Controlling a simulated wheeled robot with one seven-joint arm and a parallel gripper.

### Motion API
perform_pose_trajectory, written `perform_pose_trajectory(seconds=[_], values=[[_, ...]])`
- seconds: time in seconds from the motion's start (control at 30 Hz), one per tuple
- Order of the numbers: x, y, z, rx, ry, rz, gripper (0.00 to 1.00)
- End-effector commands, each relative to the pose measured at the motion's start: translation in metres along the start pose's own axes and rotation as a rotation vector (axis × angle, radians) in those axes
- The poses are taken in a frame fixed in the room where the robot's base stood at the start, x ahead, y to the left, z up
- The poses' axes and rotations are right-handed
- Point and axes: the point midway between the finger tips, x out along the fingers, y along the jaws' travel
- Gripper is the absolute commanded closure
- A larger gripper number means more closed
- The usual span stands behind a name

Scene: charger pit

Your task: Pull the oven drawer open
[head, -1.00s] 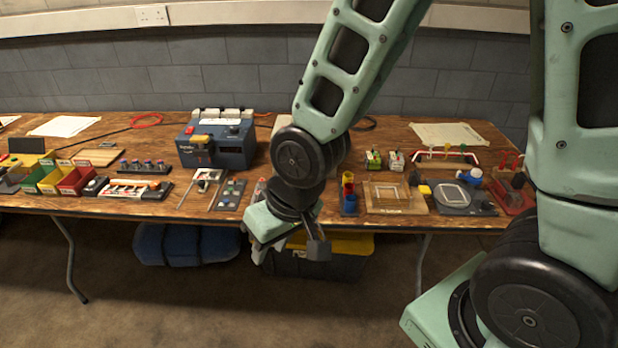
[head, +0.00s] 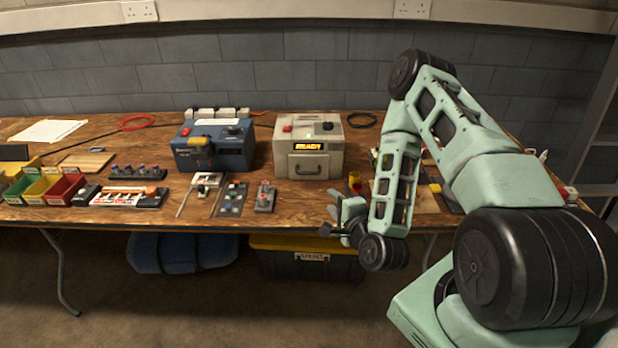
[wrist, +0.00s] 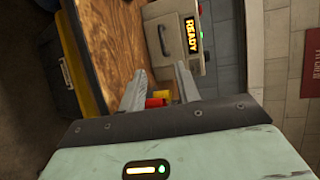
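The oven (head: 310,135) is a grey box on the table with a red button, a black knob and a lit "READY" display. It also shows, turned sideways, in the wrist view (wrist: 165,20). Its drawer (head: 294,167) has a dark handle (head: 308,172) on the front and looks shut. The handle also shows in the wrist view (wrist: 163,40). My gripper (head: 329,220) is in front of the table edge, lower and nearer than the oven, apart from the handle. In the wrist view its two fingers (wrist: 159,86) are spread with nothing held between them.
Red and yellow cups (head: 354,183) stand right of the oven, close to my gripper's line in the wrist view. A grey switch block (head: 265,197) lies in front of the oven. A blue machine (head: 213,148) stands left. A yellow-lidded black bin (head: 305,265) is under the table.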

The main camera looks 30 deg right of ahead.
Motion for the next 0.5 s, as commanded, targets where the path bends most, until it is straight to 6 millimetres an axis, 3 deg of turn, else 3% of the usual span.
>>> perform_pose_trajectory(seconds=[0.5], values=[[0.019, 0.009, -0.001, -0.011, -0.007, 0.01, 0.67]])
